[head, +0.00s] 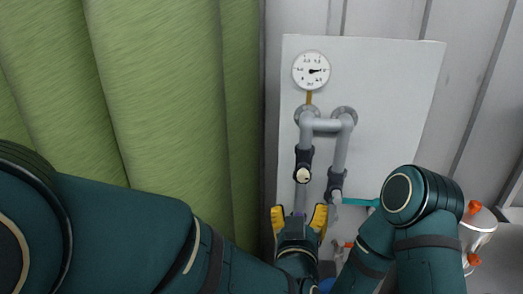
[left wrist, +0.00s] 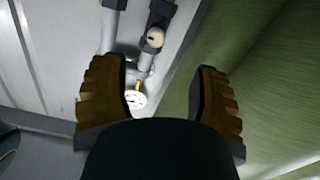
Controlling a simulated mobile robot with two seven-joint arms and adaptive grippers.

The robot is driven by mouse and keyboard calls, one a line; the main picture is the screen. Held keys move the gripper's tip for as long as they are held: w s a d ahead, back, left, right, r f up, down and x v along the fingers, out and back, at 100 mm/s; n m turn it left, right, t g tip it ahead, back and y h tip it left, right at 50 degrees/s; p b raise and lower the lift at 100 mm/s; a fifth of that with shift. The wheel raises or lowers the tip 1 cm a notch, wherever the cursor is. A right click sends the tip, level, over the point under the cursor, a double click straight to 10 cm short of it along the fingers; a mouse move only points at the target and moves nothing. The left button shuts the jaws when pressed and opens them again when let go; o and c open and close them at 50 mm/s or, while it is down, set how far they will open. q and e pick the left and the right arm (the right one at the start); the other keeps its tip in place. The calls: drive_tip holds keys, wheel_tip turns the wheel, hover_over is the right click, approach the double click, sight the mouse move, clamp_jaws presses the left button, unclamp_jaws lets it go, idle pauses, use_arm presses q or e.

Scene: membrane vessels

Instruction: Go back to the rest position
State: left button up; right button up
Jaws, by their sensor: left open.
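My left gripper (head: 299,217) reaches up from the bottom centre of the head view, in front of the lower part of a white panel (head: 400,90). Its two yellow-brown fingers are spread, with nothing between them. It also shows open in the left wrist view (left wrist: 158,100). My right arm comes in at the lower right of the head view, and its gripper is not visible. Grey pipes (head: 325,125) with two dark valves run down the panel above my left gripper. The left valve (head: 303,162) has a pale round knob.
A white round gauge (head: 311,71) sits on the panel above the pipes. A green curtain-like surface (head: 150,90) fills the left side. A metallic cylinder with orange fittings (head: 478,228) stands at the lower right, beyond my right arm. A teal pipe (head: 358,202) runs near the right valve.

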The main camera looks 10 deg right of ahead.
use_arm(q)
drive_tip(key=w+a+f+g, duration=0.15)
drive_tip(key=a+f, duration=0.25)
drive_tip(key=f, duration=0.4)
drive_tip(key=a+f+g+y, duration=0.1)
drive_tip(key=a+f+g, duration=0.25)
drive_tip(key=f, duration=0.35)
drive_tip(key=w+a+f+g, duration=0.15)
drive_tip(key=a+f, duration=0.25)
drive_tip(key=f, duration=0.4)
drive_tip(key=s+a+f+n+g, duration=0.2)
drive_tip(key=s+a+f+g, duration=0.7)
drive_tip(key=s+f, duration=0.6)
drive_tip(key=shift+a+f+n, duration=0.4)
drive_tip(key=shift+a+f, duration=0.05)
drive_tip(key=shift+a, duration=0.75)
